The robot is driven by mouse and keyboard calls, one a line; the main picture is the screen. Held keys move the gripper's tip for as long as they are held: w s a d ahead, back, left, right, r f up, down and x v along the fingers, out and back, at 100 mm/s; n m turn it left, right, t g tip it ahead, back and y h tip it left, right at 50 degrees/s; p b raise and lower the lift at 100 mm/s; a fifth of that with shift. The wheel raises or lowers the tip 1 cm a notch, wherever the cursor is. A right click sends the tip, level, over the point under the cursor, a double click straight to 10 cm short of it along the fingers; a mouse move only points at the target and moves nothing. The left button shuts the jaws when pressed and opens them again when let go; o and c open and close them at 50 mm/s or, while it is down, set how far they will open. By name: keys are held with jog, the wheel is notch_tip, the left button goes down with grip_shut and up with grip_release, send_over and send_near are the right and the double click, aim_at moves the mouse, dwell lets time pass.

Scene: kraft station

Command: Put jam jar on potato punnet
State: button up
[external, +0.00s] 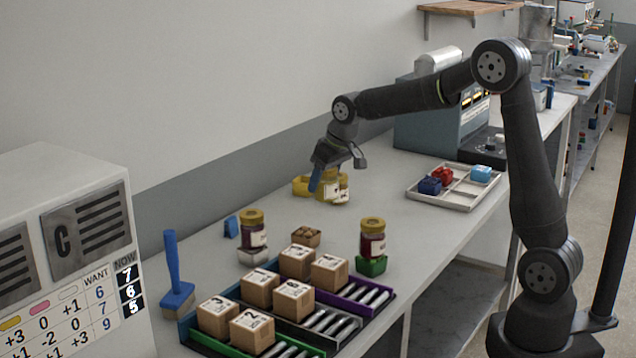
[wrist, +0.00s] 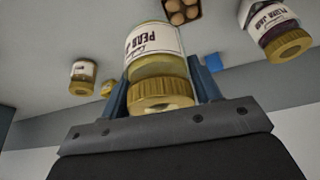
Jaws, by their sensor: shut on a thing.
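My gripper (external: 326,184) is shut on a jam jar with a yellow lid, pale yellow contents and a white label reading "PEAR"; this pear jam jar (wrist: 155,67) sits between the blue fingers in the wrist view. In the external view the pear jam jar (external: 340,193) is low over the far part of the bench; whether it touches the bench is unclear. The potato punnet (external: 306,237), a small brown box of round potatoes, stands nearer the camera, apart from my gripper. The potato punnet (wrist: 181,13) also shows at the wrist view's top edge.
Dark jam jars stand on a white punnet (external: 252,257) and a green punnet (external: 371,266), either side of the potato punnet. Several cardboard boxes (external: 294,298) sit in front on roller lanes. A sorting tray (external: 452,203) is at right; a blue brush (external: 175,285) stands left.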

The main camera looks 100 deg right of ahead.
jog(key=w+f, duration=0.1)
jog(key=w+a+f, duration=0.1)
jog(key=w, duration=0.1)
jog(key=w+f, duration=0.1)
jog(key=w, duration=0.1)
jog(key=shift+w+a+f, duration=0.15)
jog(key=shift+f, duration=1.95)
jog(key=shift+f, duration=0.15)
jog(key=o, duration=1.2)
jog(key=shift+o, duration=0.2)
jog(key=v, duration=1.2)
